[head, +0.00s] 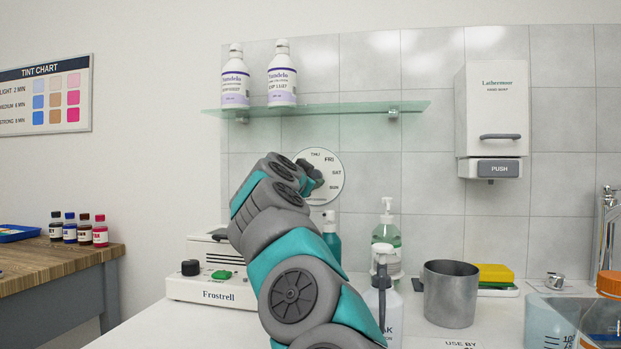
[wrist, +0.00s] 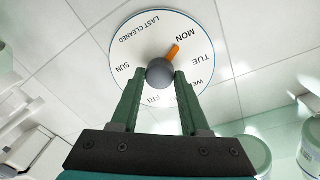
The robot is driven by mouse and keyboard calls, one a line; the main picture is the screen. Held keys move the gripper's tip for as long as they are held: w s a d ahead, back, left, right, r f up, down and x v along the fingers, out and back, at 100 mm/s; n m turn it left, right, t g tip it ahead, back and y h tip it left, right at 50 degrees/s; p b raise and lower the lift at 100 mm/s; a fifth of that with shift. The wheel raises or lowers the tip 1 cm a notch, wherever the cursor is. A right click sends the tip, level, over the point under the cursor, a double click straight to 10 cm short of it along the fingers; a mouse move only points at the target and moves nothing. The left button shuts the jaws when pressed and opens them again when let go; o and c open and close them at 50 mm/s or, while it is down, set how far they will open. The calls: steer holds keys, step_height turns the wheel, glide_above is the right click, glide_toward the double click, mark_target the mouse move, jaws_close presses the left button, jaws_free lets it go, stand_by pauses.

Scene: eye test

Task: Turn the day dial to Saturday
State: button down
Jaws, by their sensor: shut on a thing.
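The day dial is a round white disc on the tiled wall, below the glass shelf; it shows in the head view (head: 334,197) and large in the wrist view (wrist: 112,48). Its dark grey knob (wrist: 159,72) sits at the centre. The knob's orange pointer (wrist: 174,50) points at MON. My gripper (wrist: 163,78) has its two green fingers on either side of the knob, shut on it. In the head view my gripper (head: 314,177) is at the dial, and my arm covers the dial's left part. SAT reads at the dial's right there; in the wrist view it is hidden.
The glass shelf (head: 340,109) with two white bottles is above the dial. A soap dispenser (head: 492,124) hangs at right. On the counter below stand a white Frostrell machine (head: 212,291), pump bottles (head: 386,232) and a metal cup (head: 450,296).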

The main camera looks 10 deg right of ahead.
steer(key=shift+r+m+p, duration=0.15)
steer(key=shift+m+p, duration=0.35)
steer(key=shift+p, duration=0.55)
steer(key=shift+m+p, duration=0.3)
steer(key=m+p, duration=0.1)
steer(key=m, duration=0.1)
steer(key=shift+m+p, duration=0.3)
steer(key=shift+p, duration=0.1)
steer(key=shift+s+d+f+m+t+y+b, duration=0.15)
steer(key=shift+m+y+b, duration=0.6)
steer(key=shift+m, duration=3.6)
steer(key=shift+w+d+m+t+y+b, duration=0.2)
steer(key=shift+m+b, duration=1)
steer(key=shift+m, duration=3.2)
steer(key=shift+s+a+f+m+t+y+b, duration=0.15)
steer(key=shift+m+y+b, duration=0.65)
steer(key=shift+m, duration=3.55)
steer(key=shift+d+r, duration=0.1)
steer(key=shift+r, duration=0.05)
